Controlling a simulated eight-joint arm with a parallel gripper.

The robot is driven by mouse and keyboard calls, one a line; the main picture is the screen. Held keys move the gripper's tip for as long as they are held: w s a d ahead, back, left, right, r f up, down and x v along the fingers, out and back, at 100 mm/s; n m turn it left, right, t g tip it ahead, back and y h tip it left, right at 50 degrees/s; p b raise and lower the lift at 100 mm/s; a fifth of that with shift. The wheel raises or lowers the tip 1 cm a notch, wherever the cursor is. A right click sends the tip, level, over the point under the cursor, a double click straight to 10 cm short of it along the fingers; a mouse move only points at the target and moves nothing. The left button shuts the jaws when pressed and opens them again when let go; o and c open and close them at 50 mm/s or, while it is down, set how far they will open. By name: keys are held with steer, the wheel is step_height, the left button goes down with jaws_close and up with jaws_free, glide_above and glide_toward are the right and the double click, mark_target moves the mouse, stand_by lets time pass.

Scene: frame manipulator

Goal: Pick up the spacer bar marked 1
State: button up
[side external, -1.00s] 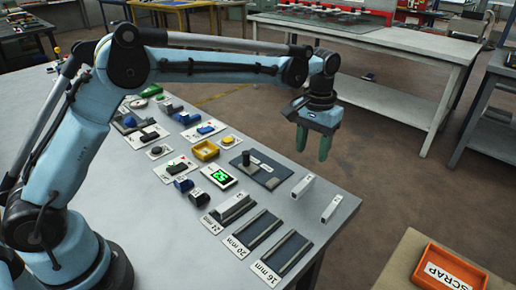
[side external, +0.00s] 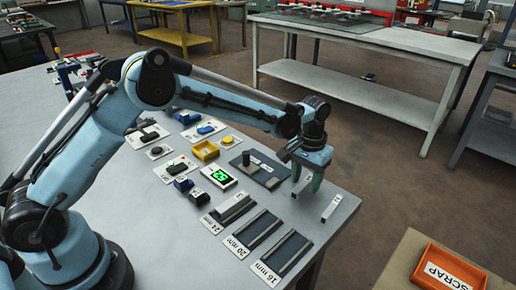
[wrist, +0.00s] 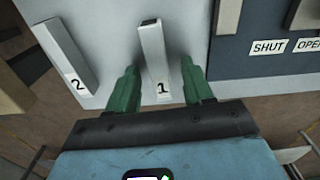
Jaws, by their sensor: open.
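The spacer bar marked 1 (wrist: 151,50) is a pale upright-looking bar in the wrist view, with its number at the near end. It lies between the two green fingers of my gripper (wrist: 158,68), which are open with a gap on each side. In the side view my gripper (side external: 306,184) is low over the bench's right edge, and its fingers partly hide the bar (side external: 303,188). Whether the fingertips touch the bench cannot be told.
A bar marked 2 (wrist: 64,58) lies left of my gripper in the wrist view. The dark panel (wrist: 268,62) with SHUT and OPEN labels is at right. Slots labelled 16 mm (side external: 284,252) and 20 mm (side external: 252,230) lie nearer, and an orange SCRAP tray (side external: 420,262) stands lower right.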

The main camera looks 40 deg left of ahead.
jaws_close()
steer(key=shift+r, duration=0.1)
